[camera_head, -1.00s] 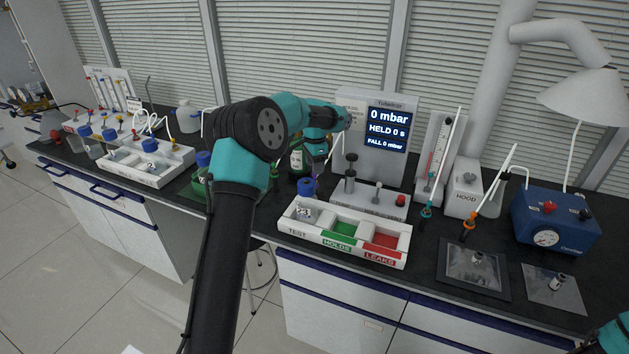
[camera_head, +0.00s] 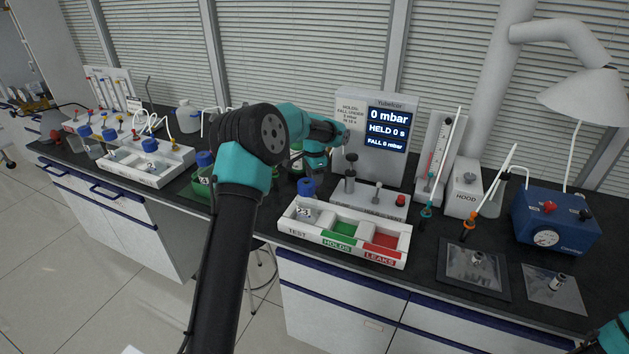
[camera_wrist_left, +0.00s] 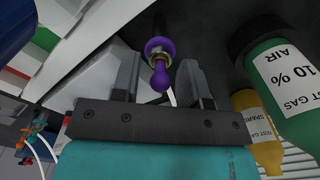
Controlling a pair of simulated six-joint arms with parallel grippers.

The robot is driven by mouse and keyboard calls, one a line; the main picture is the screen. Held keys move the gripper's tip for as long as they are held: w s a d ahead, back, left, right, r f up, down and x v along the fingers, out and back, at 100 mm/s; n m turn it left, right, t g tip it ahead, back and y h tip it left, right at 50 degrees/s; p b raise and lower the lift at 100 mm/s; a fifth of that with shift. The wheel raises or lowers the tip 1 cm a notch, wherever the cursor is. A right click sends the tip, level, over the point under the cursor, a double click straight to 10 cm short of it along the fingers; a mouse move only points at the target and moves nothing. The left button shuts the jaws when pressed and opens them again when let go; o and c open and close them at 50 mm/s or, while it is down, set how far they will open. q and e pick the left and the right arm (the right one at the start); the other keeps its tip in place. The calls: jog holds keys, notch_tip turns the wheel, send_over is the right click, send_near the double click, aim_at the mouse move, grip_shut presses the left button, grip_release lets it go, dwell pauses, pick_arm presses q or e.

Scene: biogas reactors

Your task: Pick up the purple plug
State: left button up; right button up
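The purple plug (camera_wrist_left: 160,76) shows in the left wrist view, a rounded purple knob with a metal ring and a purple collar behind it. My left gripper (camera_wrist_left: 158,64) is open, with one finger on each side of the plug and a visible gap to both. I cannot tell how deep the plug sits between the fingers.
In the left wrist view a green test gas bottle (camera_wrist_left: 285,85) and a yellow one (camera_wrist_left: 258,130) stand close on the right. In the head view a white tray marked TEST, HOLDS and LEAKS (camera_head: 345,252) lies in front, holding a blue-capped bottle (camera_head: 306,188).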

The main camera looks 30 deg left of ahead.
pick_arm(q)
grip_shut()
jog(key=shift+r, duration=0.15)
notch_tip(320, 180, up, 10)
jog(key=shift+f, duration=0.1)
dwell(0.6)
jog(key=shift+d, duration=0.1)
